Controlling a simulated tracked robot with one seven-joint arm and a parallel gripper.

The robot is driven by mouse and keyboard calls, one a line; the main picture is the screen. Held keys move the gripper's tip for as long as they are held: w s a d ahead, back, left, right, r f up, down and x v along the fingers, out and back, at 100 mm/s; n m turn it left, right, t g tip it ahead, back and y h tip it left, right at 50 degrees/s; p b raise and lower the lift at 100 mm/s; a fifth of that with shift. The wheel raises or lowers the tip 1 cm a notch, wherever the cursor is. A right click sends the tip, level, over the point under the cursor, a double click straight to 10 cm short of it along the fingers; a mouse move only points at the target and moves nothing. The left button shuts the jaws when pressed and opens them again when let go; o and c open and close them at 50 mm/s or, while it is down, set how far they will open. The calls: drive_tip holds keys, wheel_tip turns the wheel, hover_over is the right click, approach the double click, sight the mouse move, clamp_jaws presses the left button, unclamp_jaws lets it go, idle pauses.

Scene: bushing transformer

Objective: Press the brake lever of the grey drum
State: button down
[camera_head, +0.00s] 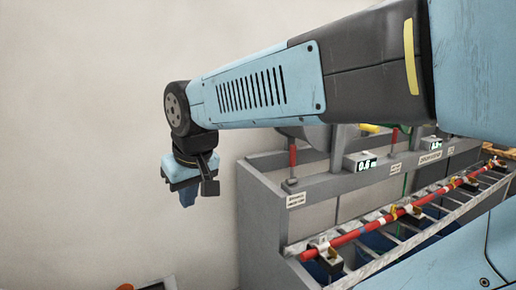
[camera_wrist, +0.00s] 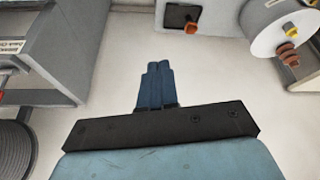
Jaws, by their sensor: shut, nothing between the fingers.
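My gripper (camera_head: 188,199) hangs down at the end of my arm, left of the grey rack in the head view. In the wrist view its blue fingers (camera_wrist: 158,72) are together and empty, above bare floor. A pale grey drum (camera_wrist: 268,32) is at the upper right of the wrist view, apart from the fingers. Orange-red lever-like parts (camera_wrist: 288,54) show at its face, by a small yellow piece. A dark grey ribbed coil or drum (camera_wrist: 14,150) is cut off at the lower left. I cannot tell which part is the brake lever.
A grey rack (camera_head: 262,205) with a long red bar (camera_head: 352,236) and small displays stands right of my gripper. A grey box (camera_wrist: 181,15) with an orange-red knob (camera_wrist: 191,26) is at the wrist view's top. Pale floor (camera_wrist: 215,80) lies clear between.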

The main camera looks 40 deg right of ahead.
drive_tip(key=w+d+m+g+h, duration=0.3)
drive_tip(key=w+d+g, duration=0.3)
drive_tip(key=d, duration=0.6)
drive_tip(key=w+d+f+m+g+h, duration=0.1)
drive_tip(key=w+d+m+g+h, duration=0.2)
drive_tip(key=w+d+g, duration=0.3)
drive_tip(key=w+d+f+m+g+h, duration=0.1)
drive_tip(key=w+d+m+g+h, duration=0.2)
drive_tip(key=w+d+g, duration=0.3)
drive_tip(key=w+d+h, duration=0.1)
drive_tip(key=w+d, duration=0.4)
drive_tip(key=d, duration=0.8)
drive_tip(key=shift+w+m+g+h, duration=0.2)
drive_tip(key=shift+m+g+h, duration=0.2)
hover_over(292, 164)
drive_tip(key=w, duration=0.5)
drive_tip(key=shift+w+a+r, duration=0.1)
drive_tip(key=shift+w+a, duration=0.1)
